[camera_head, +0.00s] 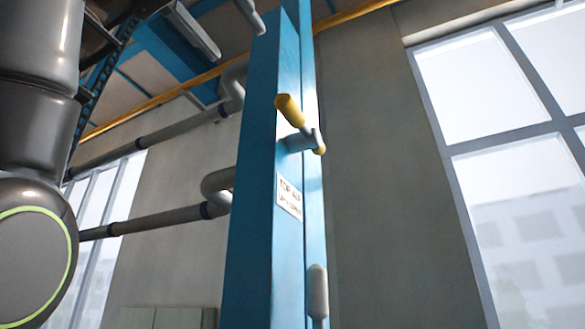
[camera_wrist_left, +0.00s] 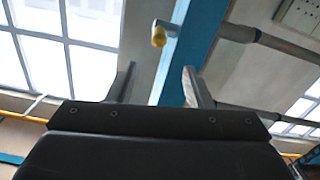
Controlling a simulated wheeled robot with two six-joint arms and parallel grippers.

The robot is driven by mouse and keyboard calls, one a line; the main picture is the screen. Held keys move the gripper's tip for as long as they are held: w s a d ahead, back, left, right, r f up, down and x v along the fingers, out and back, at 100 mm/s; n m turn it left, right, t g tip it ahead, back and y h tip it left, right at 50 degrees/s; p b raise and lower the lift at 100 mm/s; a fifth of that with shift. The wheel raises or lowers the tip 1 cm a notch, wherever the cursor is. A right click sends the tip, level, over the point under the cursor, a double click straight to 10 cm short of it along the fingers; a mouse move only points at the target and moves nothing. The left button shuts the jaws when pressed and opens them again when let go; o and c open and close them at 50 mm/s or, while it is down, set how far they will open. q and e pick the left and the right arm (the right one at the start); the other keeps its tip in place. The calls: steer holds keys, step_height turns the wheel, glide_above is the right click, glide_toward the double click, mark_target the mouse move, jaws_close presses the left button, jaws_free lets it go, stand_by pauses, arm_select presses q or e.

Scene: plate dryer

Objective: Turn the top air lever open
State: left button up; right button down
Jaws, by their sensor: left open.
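The top air lever (camera_head: 290,110) has a yellow grip and a yellow end, and sits on a short stub on a blue post (camera_head: 262,190) in the head view. Its grip points up and to the left. A white label (camera_head: 289,197), partly legible, is below it. In the left wrist view the lever's yellow end (camera_wrist_left: 158,37) shows beyond the fingertips, apart from them. My left gripper (camera_wrist_left: 160,70) is open and empty, its two fingers spread wide. In the head view only my left arm shows, at the left edge. My right gripper is not in view.
A grey handle (camera_head: 318,292) is on the post lower down. Grey pipes (camera_head: 155,217) run into the post from the left. A wall and large windows (camera_head: 500,90) are behind. The space right of the post looks clear.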

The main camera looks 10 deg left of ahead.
arm_select(q)
steer(key=w+p, duration=0.1)
steer(key=p, duration=0.3)
glide_toward(290, 118)
steer(key=shift+w+d+r, duration=0.1)
steer(key=shift+w+r, duration=0.3)
steer(key=shift+r, duration=0.45)
steer(key=p+x, duration=0.7)
steer(key=shift+w+p, duration=0.1)
steer(key=shift+p, duration=0.25)
steer(key=shift+w+d+f+p, duration=0.1)
steer(key=shift+w+d+p, duration=0.2)
steer(key=shift+w+p, duration=0.5)
steer(key=shift+w+f+p, duration=0.1)
steer(key=shift+f+p, duration=0.05)
steer(key=shift+p, duration=0.2)
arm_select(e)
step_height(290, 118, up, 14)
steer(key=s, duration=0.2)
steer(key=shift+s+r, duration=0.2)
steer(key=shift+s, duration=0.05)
